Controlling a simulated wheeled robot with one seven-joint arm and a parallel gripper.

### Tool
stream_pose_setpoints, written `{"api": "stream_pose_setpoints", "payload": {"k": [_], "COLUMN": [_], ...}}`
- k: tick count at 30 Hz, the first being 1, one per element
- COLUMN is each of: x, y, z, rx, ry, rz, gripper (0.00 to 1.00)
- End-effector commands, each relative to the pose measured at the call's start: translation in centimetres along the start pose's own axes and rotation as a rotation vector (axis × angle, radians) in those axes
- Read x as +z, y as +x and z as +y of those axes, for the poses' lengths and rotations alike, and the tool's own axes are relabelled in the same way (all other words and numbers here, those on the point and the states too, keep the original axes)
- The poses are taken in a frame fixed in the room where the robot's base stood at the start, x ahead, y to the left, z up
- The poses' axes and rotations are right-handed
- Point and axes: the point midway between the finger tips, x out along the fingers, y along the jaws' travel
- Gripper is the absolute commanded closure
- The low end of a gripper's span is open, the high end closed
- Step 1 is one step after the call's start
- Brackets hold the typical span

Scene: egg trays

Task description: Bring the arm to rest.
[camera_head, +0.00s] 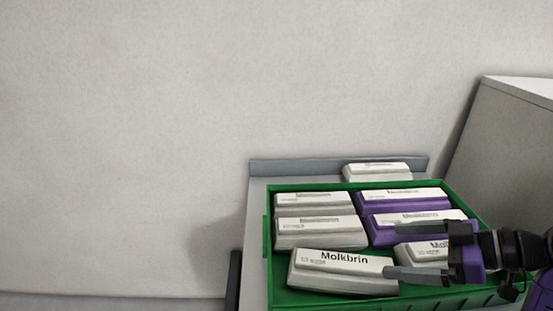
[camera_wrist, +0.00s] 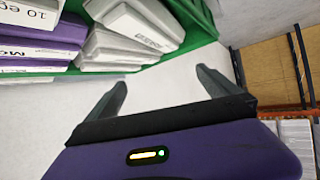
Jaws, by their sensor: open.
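My gripper (camera_head: 380,251) comes in from the right and shows over the right part of the green crate in the head view. Its two fingers are apart. In the wrist view my gripper (camera_wrist: 161,78) is open, with only a pale surface between the fingers. The green crate (camera_head: 268,245) holds several egg boxes, white and purple. The front white egg box (camera_head: 335,272), marked "Molkbrin", sits slightly askew. Another white egg box (camera_head: 415,254) is partly hidden behind my gripper. The crate wall also shows in the wrist view (camera_wrist: 200,22).
The crate stands on a grey table (camera_head: 257,205) with a raised back edge. A white egg box (camera_head: 377,172) lies behind the crate. A grey cabinet (camera_head: 510,140) stands at the right.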

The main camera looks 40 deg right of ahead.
Motion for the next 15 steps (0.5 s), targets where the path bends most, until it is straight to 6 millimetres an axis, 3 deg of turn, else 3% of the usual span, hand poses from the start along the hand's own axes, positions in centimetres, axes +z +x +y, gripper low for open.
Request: {"api": "stream_pose_setpoints", "payload": {"k": [4, 7, 12, 15], "x": [-0.1, -1.2, -3.8, -3.8], "y": [0.0, -0.1, -1.7, -2.1], "z": [0.1, 1.4, 7.7, 10.5], "rx": [0.003, 0.058, 0.331, 0.496], "ry": [0.014, 0.056, 0.201, 0.319], "rz": [0.004, 0.049, 0.201, 0.306], "gripper": [0.0, 0.0, 0.0, 0.0]}}
